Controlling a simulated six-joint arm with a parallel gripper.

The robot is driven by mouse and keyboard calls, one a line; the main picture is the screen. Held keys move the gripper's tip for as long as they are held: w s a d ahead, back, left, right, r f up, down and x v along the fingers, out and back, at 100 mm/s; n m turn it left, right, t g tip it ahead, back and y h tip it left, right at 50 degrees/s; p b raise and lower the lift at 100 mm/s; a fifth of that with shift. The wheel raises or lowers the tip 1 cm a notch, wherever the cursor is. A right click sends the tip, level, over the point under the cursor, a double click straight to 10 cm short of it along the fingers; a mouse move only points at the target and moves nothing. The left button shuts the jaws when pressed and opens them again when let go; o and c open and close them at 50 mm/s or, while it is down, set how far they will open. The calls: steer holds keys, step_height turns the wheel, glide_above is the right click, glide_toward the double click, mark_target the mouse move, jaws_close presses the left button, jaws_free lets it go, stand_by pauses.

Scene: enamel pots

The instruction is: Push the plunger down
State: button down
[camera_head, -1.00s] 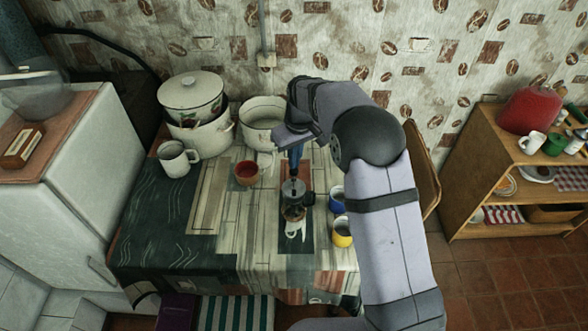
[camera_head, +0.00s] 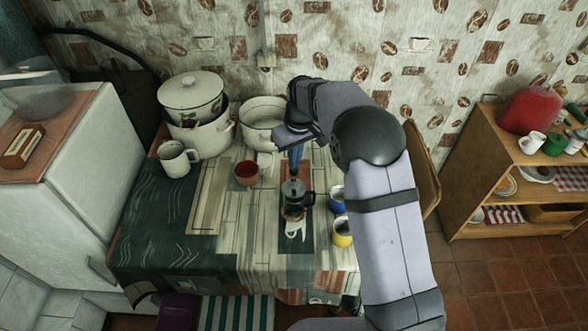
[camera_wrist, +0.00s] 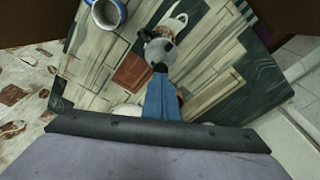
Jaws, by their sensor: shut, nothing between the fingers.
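A small French press (camera_head: 294,197) with a metal lid and dark handle stands upright on the table (camera_head: 220,215), near its middle. It also shows in the wrist view (camera_wrist: 158,50). My gripper (camera_head: 294,174) points down above the press, its blue fingers closed together with nothing between them. In the wrist view, the fingertips (camera_wrist: 160,72) line up with the dark plunger knob at the top of the press. The fingers partly cover the knob, and I cannot tell whether they touch it. The plunger's height is hard to make out.
A red cup (camera_head: 247,173) stands left of the press; a blue mug (camera_head: 337,199) and a yellow mug (camera_head: 342,232) stand to its right. A white mug (camera_head: 175,158) and enamel pots (camera_head: 190,95) fill the back left. The table's front left is clear.

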mark_target(294, 175)
steer(key=shift+f, duration=0.2)
steer(key=shift+f+b, duration=0.3)
steer(key=shift+f, duration=0.05)
steer(key=shift+f, duration=0.35)
steer(key=shift+s+f+b, duration=0.1)
steer(key=shift+f+b, duration=0.7)
steer(key=shift+f, duration=0.25)
steer(key=shift+f+b, duration=1.2)
steer(key=shift+f, duration=0.8)
steer(key=shift+r, duration=0.15)
steer(key=shift+r+p, duration=3.15)
steer(key=shift+r, duration=0.85)
